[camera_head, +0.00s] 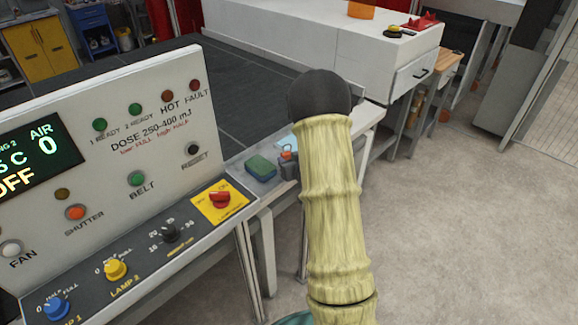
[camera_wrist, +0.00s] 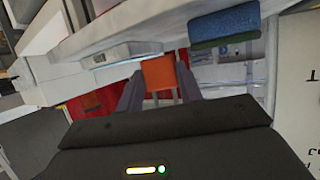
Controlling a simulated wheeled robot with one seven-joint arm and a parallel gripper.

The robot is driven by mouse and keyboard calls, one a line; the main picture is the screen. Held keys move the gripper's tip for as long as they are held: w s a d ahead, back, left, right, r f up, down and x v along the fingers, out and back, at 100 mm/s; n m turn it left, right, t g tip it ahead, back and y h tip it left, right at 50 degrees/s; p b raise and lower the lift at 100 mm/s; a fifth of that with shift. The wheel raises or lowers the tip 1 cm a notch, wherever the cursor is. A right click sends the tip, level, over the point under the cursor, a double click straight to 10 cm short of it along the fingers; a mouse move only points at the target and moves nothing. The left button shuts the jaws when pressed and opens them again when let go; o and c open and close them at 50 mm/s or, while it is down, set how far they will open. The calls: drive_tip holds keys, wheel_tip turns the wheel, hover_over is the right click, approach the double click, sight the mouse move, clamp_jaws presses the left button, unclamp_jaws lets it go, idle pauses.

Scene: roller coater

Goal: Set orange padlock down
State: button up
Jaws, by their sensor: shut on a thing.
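The orange padlock (camera_wrist: 158,73) is held between the two grey fingers of my gripper (camera_wrist: 160,77) in the wrist view. Two pale prongs show at its near side. In the head view, a small orange part of the padlock (camera_head: 287,154) shows beside my sleeved arm, which hides most of my gripper (camera_head: 289,169). The padlock is over or at the narrow pale ledge (camera_head: 240,160), close to the green-and-blue block. I cannot tell whether it touches the ledge.
The green-and-blue block (camera_head: 261,167) lies on the ledge; it also shows in the wrist view (camera_wrist: 223,27). The control panel (camera_head: 110,150) with knobs and lamps stands at left. A white machine (camera_head: 320,35) stands behind. Open floor (camera_head: 460,220) lies at right.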

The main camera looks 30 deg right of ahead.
drive_tip(key=shift+a+f, duration=0.2)
drive_tip(key=shift+f, duration=0.95)
drive_tip(key=shift+d+f, duration=0.1)
drive_tip(key=shift+f, duration=0.05)
drive_tip(key=shift+s+d, duration=0.25)
drive_tip(key=shift+d, duration=0.1)
drive_tip(key=shift+f, duration=0.15)
drive_tip(key=o, duration=0.8)
drive_tip(key=shift+a, duration=0.2)
drive_tip(key=shift+c, duration=0.2)
